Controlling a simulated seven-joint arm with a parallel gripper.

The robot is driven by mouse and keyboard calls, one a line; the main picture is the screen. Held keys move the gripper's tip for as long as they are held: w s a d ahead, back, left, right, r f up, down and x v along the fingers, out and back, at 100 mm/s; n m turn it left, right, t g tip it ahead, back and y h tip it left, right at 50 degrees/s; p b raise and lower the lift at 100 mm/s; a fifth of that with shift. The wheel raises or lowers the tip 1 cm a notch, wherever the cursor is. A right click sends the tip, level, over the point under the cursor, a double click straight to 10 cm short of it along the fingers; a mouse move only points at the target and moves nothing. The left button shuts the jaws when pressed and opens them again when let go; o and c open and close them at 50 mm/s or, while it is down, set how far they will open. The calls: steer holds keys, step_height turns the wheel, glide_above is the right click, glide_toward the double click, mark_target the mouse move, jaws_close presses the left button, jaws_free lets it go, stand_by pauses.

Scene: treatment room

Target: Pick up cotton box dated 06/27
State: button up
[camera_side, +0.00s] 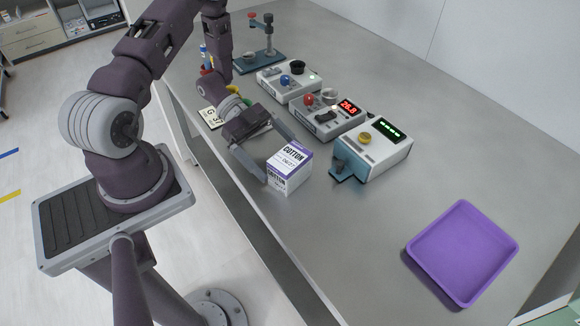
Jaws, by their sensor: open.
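The cotton box (290,168) is a small white and purple carton printed "COTTON" and "06/27". It stands on the grey metal table near its front edge. My gripper (278,158) is open, with one finger at the left side of the box and the other behind it. I cannot tell whether either finger touches the box. No other cotton box shows.
A purple tray (463,252) lies empty at the right on the table (345,235). Several devices with knobs and displays stand behind the box, the nearest being a white and teal unit (385,150). A card (211,117) lies left of my gripper. The table between box and tray is clear.

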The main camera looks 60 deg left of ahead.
mark_target(300, 179)
steer(key=x, duration=0.4)
steer(key=shift+w+d, duration=0.15)
steer(key=shift+w, duration=0.1)
steer(key=c, duration=1.3)
